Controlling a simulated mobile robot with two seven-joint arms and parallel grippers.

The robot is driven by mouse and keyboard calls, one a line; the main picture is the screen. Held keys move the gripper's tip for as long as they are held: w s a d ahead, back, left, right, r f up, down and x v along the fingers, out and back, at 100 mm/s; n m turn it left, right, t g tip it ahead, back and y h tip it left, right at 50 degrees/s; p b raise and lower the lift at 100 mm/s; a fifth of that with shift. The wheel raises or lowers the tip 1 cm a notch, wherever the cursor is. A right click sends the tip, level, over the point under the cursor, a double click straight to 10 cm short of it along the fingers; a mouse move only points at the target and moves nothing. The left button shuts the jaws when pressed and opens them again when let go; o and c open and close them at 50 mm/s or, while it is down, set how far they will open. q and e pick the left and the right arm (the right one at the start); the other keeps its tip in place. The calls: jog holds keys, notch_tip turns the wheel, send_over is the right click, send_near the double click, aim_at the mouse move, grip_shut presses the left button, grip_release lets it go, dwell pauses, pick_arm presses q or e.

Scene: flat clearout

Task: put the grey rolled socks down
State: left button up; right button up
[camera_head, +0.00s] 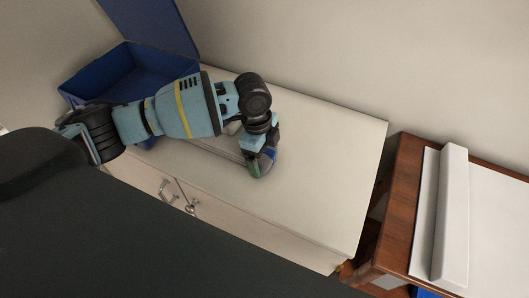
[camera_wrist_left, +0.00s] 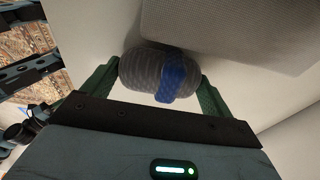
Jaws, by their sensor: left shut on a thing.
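The grey rolled socks (camera_wrist_left: 140,72) have a blue patch and sit between the two green fingers of my left gripper (camera_wrist_left: 161,76) in the left wrist view. The fingers press on both ends of the roll. In the head view, my left gripper (camera_head: 260,162) points down over the pale cabinet top (camera_head: 320,150), near its front edge. The socks (camera_head: 270,155) show only in part there, behind the fingers. I cannot tell whether they touch the cabinet top. My right gripper is out of view.
An open blue box (camera_head: 130,70) with a raised lid stands at the cabinet's left end. A flat, light grey thing (camera_wrist_left: 235,30) lies close to the socks. The cabinet top right of my gripper is clear. A brown desk (camera_head: 403,205) stands at the right.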

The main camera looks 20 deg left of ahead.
pick_arm(q)
jog(key=shift+f, duration=0.1)
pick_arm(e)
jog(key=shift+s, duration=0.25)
pick_arm(q)
jog(key=o, duration=0.8)
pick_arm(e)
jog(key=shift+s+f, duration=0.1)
pick_arm(q)
jog(key=r, duration=0.4)
jog(key=a+r, duration=0.1)
jog(key=r, duration=0.3)
jog(key=r+p, duration=0.1)
jog(key=r, duration=0.3)
jog(key=shift+a+r, duration=0.1)
jog(key=shift+a, duration=0.3)
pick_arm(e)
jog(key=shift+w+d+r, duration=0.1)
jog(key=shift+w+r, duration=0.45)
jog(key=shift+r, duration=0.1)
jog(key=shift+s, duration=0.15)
